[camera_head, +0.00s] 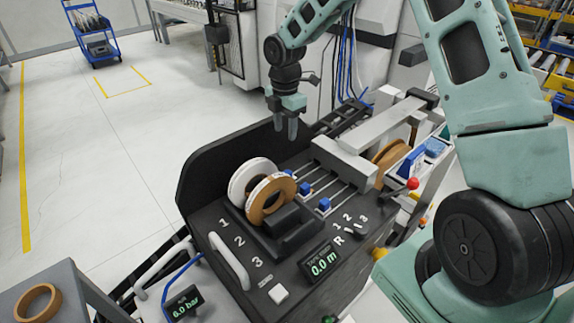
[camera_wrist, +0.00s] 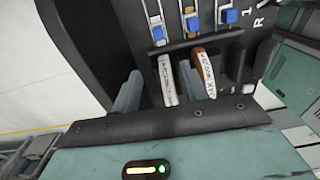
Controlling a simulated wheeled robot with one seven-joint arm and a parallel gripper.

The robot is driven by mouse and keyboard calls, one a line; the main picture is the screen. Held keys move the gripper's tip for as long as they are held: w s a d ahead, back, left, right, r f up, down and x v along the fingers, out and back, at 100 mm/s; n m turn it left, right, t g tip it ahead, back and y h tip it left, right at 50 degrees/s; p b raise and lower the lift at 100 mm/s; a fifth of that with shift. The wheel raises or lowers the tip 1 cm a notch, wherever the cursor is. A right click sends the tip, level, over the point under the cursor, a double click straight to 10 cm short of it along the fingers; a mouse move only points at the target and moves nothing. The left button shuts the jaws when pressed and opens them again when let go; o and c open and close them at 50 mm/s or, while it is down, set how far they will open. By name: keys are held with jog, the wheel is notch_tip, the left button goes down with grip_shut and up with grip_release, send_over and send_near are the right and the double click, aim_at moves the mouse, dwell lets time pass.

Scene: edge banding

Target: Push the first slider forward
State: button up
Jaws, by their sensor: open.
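Three blue slider blocks sit on parallel rails on the dark banding machine. The first slider, taken as the one in line with the white roll, is farthest back (camera_head: 287,172); it is leftmost in the wrist view (camera_wrist: 158,36). The middle slider (camera_head: 305,189) and the front slider (camera_head: 324,205) also show in the wrist view, middle (camera_wrist: 192,23) and right (camera_wrist: 228,16). My gripper (camera_head: 287,128) is open and empty, above the machine and clear of the sliders.
A white roll (camera_head: 243,178) and a brown roll (camera_head: 271,202) stand beside the sliders. A black curved guard (camera_head: 215,155) rises behind them. A grey block (camera_head: 343,160) spans the far rail ends. A red-knobbed lever (camera_head: 413,184) stands at right.

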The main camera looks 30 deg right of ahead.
jog(key=p, duration=0.3)
send_near(287, 172)
notch_tip(287, 172, down, 10)
jog(key=shift+f, duration=0.1)
